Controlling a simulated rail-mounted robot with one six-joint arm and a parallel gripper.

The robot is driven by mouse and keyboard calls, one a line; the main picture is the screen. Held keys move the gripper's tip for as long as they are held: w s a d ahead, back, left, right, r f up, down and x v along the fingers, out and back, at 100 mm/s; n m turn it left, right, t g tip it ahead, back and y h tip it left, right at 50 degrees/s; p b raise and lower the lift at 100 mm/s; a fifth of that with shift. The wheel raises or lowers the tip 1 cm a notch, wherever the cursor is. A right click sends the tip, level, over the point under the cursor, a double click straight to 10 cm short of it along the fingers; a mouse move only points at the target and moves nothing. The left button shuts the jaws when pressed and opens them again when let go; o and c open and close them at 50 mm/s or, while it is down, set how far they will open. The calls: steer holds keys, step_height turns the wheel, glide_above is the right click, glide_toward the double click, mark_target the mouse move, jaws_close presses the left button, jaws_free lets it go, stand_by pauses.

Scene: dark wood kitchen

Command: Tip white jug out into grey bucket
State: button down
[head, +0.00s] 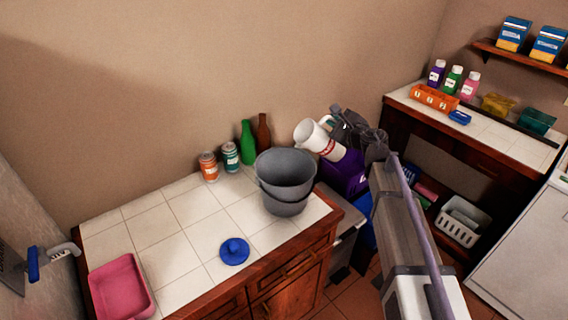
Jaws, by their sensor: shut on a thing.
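The white jug (316,138) has red markings and is tilted, with its open mouth facing up and to the left. My gripper (345,128) is shut on the jug at its right side and holds it in the air, to the upper right of the bucket in the picture. The grey bucket (285,178) stands upright near the right end of the white tiled counter, its open top facing up. The jug and bucket look apart. The contents of the jug cannot be made out.
A green bottle (247,143), a brown bottle (264,134) and two cans (209,166) stand along the wall behind the bucket. A blue lid (234,251) and a pink tray (121,287) lie on the counter (160,225). The middle tiles are clear. A purple box (343,174) is below my gripper.

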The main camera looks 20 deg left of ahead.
mark_target(318, 124)
steer(key=shift+s+a+r+n, duration=0.2)
steer(key=shift+s+r+n, duration=0.1)
steer(key=shift+n, duration=0.3)
steer(key=shift+s+a+n+t+h+p, duration=0.3)
steer(key=shift+a+n+p, duration=0.15)
steer(key=shift+n, duration=0.25)
steer(key=shift+s+a+n, duration=0.3)
steer(key=shift+a+n, duration=0.1)
steer(key=shift+n, duration=0.3)
steer(key=shift+s+a+n+h, duration=0.5)
steer(key=shift+s+a+n, duration=0.1)
steer(key=shift+s+a, duration=0.45)
stand_by(1.9)
